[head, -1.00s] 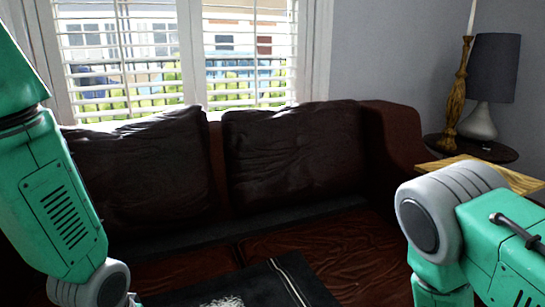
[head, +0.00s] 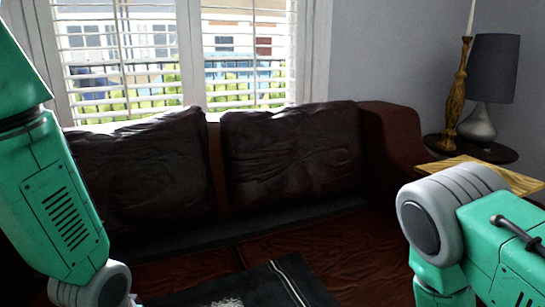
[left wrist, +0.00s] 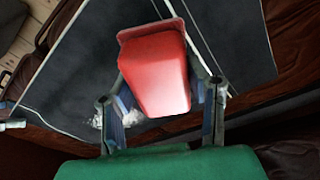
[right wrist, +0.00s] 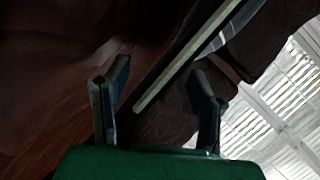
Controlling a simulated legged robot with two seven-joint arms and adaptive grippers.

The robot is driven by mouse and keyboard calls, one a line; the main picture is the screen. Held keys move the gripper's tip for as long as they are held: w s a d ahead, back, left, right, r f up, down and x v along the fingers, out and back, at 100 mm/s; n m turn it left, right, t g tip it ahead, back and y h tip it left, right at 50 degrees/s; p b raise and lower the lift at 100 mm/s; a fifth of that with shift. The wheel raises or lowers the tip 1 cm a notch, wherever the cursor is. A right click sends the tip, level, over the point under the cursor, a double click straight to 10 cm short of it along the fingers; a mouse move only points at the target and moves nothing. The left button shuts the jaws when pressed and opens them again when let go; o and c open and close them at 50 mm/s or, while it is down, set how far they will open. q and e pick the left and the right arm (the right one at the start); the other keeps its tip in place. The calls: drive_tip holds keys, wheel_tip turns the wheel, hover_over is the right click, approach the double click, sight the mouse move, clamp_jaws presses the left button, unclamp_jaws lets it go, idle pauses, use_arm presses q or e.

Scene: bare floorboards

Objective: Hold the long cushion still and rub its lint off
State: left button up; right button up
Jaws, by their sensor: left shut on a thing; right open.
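The long cushion (head: 290,272) is dark with a pale stripe near its end, and only its far end shows at the bottom of the head view. White lint (head: 228,303) lies on it at the frame's edge. In the left wrist view my left gripper (left wrist: 165,88) is shut on a red block (left wrist: 155,75), over the dark cushion (left wrist: 85,75). White lint also shows beside the fingers there (left wrist: 130,117). In the right wrist view my right gripper (right wrist: 160,88) is open, with a pale-edged strip (right wrist: 185,58) running between and beyond its fingers, probably the cushion's edge.
A brown leather sofa (head: 395,145) with two dark back cushions (head: 290,155) stands ahead under a shuttered window (head: 245,60). A wooden table (head: 490,172), a round side table and a grey lamp (head: 493,70) are at the right.

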drive_tip(key=v, duration=1.1)
drive_tip(key=shift+s+d, duration=0.2)
drive_tip(key=shift+s, duration=0.1)
drive_tip(key=shift+r, duration=0.1)
